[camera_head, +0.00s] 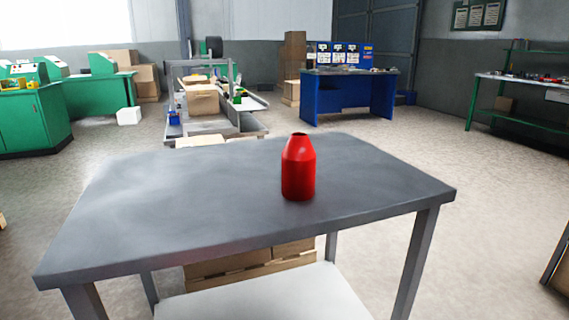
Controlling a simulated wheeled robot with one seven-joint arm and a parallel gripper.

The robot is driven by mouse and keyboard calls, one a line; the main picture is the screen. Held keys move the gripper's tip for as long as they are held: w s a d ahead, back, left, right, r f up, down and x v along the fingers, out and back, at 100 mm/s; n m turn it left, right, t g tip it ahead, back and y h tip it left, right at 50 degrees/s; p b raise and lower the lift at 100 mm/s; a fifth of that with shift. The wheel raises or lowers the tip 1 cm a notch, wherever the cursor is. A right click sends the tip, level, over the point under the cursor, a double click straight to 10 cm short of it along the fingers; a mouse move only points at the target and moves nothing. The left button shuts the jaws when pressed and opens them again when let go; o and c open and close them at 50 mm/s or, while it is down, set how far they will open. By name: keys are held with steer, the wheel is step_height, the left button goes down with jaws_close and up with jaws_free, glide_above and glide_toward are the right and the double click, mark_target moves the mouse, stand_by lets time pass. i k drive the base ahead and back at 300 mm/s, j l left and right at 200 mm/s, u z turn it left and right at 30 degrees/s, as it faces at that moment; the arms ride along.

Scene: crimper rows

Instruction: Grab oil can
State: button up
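A red oil can (298,170), shaped like a bottle with a narrower neck and a dark opening at the top, stands upright on a grey table (170,200). It is right of the table's middle, a little in from the front edge. Nothing touches it or hides it. My gripper is not in the head view.
The tabletop is otherwise bare, with free room left of the can. Cardboard boxes (235,262) sit below the table near its white lower shelf (265,295). Behind are a cart with boxes (202,100), a blue workbench (345,95) and green machines (30,110). Open floor lies right.

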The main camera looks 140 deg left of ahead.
mark_target(298, 156)
steer(key=k+u, duration=0.1)
steer(key=u, duration=4.3)
